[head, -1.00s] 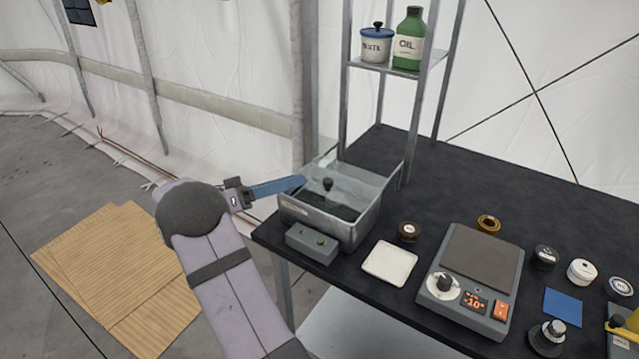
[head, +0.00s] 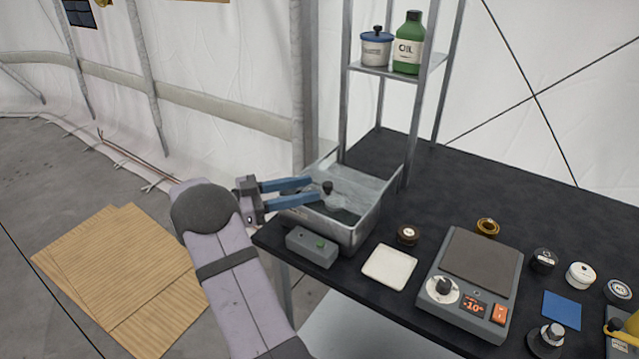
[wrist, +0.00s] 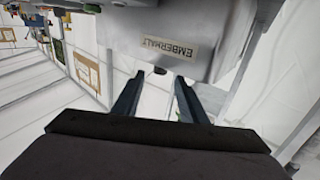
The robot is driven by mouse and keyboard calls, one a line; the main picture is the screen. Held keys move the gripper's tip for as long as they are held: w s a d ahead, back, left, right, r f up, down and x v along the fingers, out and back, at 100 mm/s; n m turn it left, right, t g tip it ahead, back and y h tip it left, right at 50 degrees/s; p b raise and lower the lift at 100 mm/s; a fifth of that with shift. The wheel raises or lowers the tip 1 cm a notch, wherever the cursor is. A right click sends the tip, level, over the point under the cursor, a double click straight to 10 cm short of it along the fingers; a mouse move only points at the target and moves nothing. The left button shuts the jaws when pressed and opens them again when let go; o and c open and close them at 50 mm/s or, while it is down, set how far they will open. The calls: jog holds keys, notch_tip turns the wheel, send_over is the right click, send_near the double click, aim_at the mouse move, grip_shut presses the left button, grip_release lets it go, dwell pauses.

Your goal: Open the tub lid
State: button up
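The tub (head: 357,232) is a grey metal bin at the left end of the black table. Its pale, see-through-looking lid (head: 365,190) has a small black knob (head: 327,187). I cannot tell if the lid is fully seated. My gripper (head: 312,188) is open, its two blue fingers reaching over the tub's left rim, tips just left of the knob. In the wrist view, the fingers (wrist: 159,80) are apart and empty. A dark knob (wrist: 160,70) shows just beyond and between the tips, below the tub's "EMBERMALT" label (wrist: 196,46).
Shelf posts (head: 345,90) rise behind the tub.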

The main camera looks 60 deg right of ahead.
aim_at(320, 187)
jog(key=shift+p+x, duration=0.7)
jog(key=shift+x, duration=1.55)
grip_shut()
